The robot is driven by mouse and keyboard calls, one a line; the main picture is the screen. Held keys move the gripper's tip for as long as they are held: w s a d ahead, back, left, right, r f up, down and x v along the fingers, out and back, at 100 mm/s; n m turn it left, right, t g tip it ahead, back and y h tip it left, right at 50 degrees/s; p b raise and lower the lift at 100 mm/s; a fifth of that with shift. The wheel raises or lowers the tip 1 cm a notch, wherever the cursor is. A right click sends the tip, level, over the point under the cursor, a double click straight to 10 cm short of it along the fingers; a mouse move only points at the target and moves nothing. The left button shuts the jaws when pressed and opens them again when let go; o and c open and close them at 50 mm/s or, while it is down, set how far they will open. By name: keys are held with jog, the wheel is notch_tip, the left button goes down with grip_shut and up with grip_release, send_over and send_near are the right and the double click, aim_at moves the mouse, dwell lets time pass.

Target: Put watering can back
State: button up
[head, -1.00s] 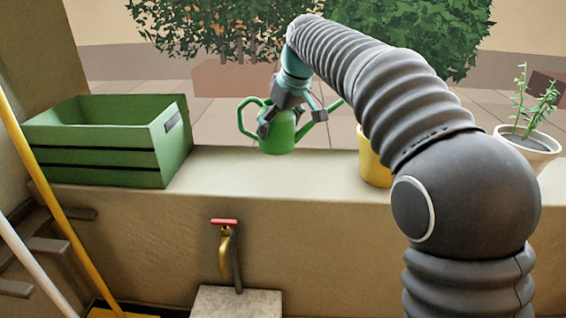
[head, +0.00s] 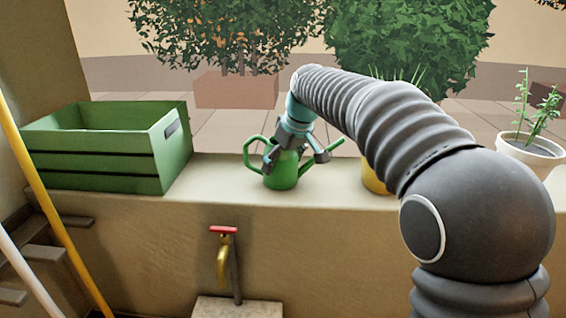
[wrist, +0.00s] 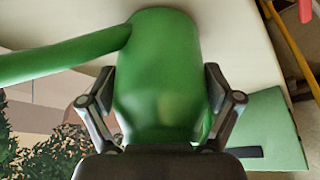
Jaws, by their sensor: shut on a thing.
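The green watering can (head: 281,180) is upright over the stone ledge (head: 222,182), right of the green crate. Its loop handle points left and its spout points up to the right. Its base shows near the front part of the ledge top; I cannot tell whether it touches. My gripper (head: 295,160) comes down from above and is shut on the can's body, one finger on each side. In the wrist view the can (wrist: 160,65) fills the middle between the fingers, its spout running left. The can's upper part is partly hidden by my gripper.
The green crate (head: 85,163) stands at the ledge's left. A yellow pot (head: 373,180) is right of the can, partly hidden behind my arm. A potted plant (head: 533,153) stands far right. A tap (head: 223,258) is below the ledge. Poles (head: 48,200) lean at left.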

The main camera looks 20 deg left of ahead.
jog(key=shift+f, duration=0.15)
jog(key=o, duration=1.5)
